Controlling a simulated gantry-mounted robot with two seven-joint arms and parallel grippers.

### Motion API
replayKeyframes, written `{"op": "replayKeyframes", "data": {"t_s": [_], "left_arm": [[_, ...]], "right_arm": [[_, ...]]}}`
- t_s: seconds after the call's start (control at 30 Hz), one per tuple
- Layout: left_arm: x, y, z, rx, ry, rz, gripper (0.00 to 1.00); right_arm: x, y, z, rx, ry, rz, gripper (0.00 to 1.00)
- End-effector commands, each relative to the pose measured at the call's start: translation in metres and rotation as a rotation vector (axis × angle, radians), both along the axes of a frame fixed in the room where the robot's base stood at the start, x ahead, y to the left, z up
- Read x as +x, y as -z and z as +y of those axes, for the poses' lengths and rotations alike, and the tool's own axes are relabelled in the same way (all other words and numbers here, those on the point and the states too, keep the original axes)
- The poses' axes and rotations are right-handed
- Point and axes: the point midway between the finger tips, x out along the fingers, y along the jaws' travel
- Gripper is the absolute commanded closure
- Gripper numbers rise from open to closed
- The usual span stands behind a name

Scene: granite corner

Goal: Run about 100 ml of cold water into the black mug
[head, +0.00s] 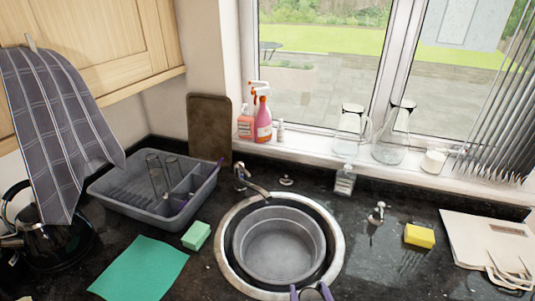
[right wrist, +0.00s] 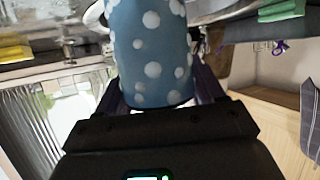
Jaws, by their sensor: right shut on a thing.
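My right gripper (head: 312,293) shows only by its purple fingertips at the bottom edge of the head view, just in front of the sink. In the right wrist view its fingers are shut on a blue cylinder with white dots (right wrist: 150,50); its top and any handle are out of frame. No black mug can be made out in either view. A chrome tap (head: 254,186) reaches over the back left of the round sink (head: 338,245). A grey bowl (head: 280,245) sits in the sink, and no running water shows. My left gripper is not in view.
Left of the sink are a grey dish rack (head: 115,187) with glasses, a green sponge (head: 196,235), a green cloth (head: 140,268) and a black kettle (head: 60,240). A yellow sponge (head: 419,236) and pale boards (head: 485,250) lie right. Bottles and glass jugs line the sill.

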Motion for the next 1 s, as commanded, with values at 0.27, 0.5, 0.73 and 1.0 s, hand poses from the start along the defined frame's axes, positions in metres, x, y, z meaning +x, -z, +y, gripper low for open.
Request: {"op": "replayKeyframes", "data": {"t_s": [0.27, 0.5, 0.73, 1.0], "left_arm": [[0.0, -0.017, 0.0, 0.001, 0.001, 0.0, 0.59], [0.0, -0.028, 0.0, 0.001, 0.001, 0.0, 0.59], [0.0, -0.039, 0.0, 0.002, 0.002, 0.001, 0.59], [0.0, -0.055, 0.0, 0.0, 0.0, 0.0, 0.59]], "right_arm": [[-0.008, -0.009, 0.023, 0.014, -0.078, 0.009, 0.75], [-0.01, -0.019, 0.035, 0.01, -0.132, 0.007, 0.75], [-0.012, -0.03, 0.046, 0.009, -0.179, 0.006, 0.75], [-0.013, -0.045, 0.052, 0.01, -0.221, 0.007, 0.75]]}}
